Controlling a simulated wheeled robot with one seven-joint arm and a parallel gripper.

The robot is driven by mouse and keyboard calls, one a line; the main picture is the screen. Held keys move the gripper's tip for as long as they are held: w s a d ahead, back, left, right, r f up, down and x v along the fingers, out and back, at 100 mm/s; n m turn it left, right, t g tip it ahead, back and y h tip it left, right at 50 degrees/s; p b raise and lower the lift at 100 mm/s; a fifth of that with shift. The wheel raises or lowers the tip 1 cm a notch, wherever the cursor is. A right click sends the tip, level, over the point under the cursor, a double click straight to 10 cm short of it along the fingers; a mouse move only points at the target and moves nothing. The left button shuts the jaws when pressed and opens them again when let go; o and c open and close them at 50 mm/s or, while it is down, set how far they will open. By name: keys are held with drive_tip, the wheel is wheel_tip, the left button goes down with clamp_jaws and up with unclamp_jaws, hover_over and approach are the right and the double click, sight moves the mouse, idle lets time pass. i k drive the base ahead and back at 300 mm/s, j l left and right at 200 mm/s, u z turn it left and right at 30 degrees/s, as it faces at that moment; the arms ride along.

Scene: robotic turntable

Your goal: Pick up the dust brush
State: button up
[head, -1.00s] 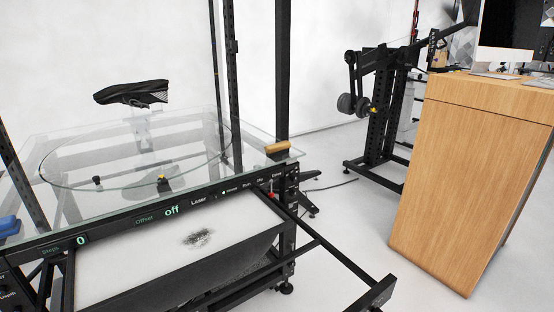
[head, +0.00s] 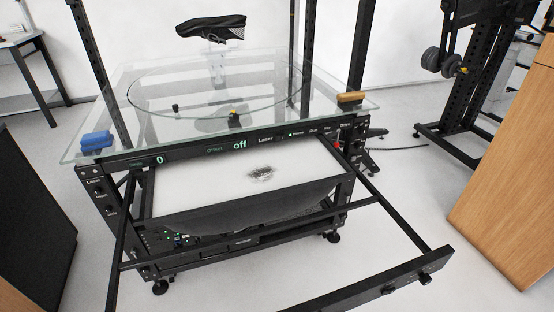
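A small tan, wood-coloured piece (head: 352,97) lies on the right corner of the glass tabletop (head: 330,104). It looks like the dust brush, but bristles cannot be made out. A blue object (head: 97,142) sits at the left front corner of the glass; it is too small to identify. My gripper is not in view.
A black frame bar (head: 385,285) juts out in front. A wooden cabinet (head: 510,170) stands right, a dark cabinet (head: 35,210) left. Clear floor lies between frame and wooden cabinet.

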sight(357, 97)
drive_tip(key=i+l+u, duration=0.3)
drive_tip(key=i+l, duration=0.3)
drive_tip(key=i, duration=0.35)
drive_tip(key=i+l+u, duration=0.3)
drive_tip(key=i+l, duration=0.55)
